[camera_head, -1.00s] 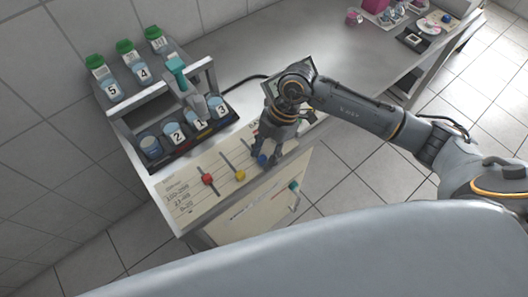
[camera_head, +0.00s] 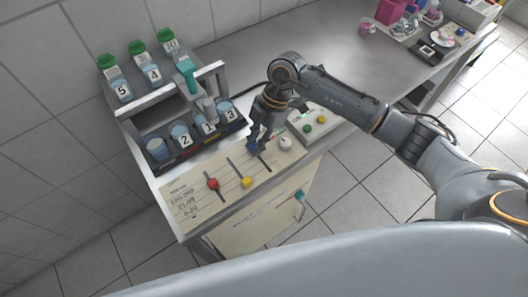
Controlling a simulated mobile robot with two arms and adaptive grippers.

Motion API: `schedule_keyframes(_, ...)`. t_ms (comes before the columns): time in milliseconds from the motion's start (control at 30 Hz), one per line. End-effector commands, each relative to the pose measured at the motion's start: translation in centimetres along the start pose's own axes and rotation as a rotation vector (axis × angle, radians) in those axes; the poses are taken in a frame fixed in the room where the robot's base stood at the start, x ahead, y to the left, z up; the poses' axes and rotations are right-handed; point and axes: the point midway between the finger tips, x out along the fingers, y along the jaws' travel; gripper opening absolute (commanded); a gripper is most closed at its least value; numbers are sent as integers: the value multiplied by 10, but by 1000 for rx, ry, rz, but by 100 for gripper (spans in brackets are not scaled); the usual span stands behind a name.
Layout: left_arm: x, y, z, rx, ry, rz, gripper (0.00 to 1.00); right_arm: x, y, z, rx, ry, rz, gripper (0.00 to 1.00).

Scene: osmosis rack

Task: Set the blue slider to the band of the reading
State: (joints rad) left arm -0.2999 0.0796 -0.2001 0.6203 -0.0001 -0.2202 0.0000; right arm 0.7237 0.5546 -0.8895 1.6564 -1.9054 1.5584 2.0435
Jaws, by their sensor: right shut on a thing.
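The cream slider board (camera_head: 198,198) lies along the front of the bench, with printed bands at its left end, including 21-99 and 0-20. The red slider (camera_head: 213,184) and the yellow slider (camera_head: 247,182) sit in their slots. My right gripper (camera_head: 256,143) points down at the third slot and is shut on the blue slider (camera_head: 251,145), which is mostly hidden by the fingers. It is near the slot's far end; the lower part of the slot is bare. My left gripper is out of view. I cannot make out a reading.
A metal rack (camera_head: 137,103) with numbered bottles stands behind the board. A box (camera_head: 319,133) with green and yellow knobs, and a pale round knob (camera_head: 285,143), are right of the gripper. The bench top (camera_head: 300,40) behind is mostly clear.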

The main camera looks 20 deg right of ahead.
Motion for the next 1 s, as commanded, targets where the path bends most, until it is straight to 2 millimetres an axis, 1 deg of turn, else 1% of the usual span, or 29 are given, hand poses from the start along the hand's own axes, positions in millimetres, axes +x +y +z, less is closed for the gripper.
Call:
schedule_keyframes(233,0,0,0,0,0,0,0,0,0,0,-1,0,-2,0)
schedule_keyframes(267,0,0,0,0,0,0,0,0,0,0,-1,0,-2,18)
schedule_keyframes(300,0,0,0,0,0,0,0,0,0,0,-1,0,-1,26)
schedule_keyframes(367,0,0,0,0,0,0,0,0,0,0,0,0,-1,38)
schedule_keyframes(400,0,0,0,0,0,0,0,0,0,0,0,0,-2,40)
schedule_keyframes(667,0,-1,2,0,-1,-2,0,0,0,0,0,0,-2,40)
schedule_keyframes(767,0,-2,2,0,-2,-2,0,-6,0,0,0,-1,0,40)
schedule_keyframes(867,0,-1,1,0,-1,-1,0,-20,0,1,0,-3,1,40)
schedule_keyframes(1000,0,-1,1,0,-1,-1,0,-50,1,1,-1,-3,3,40)
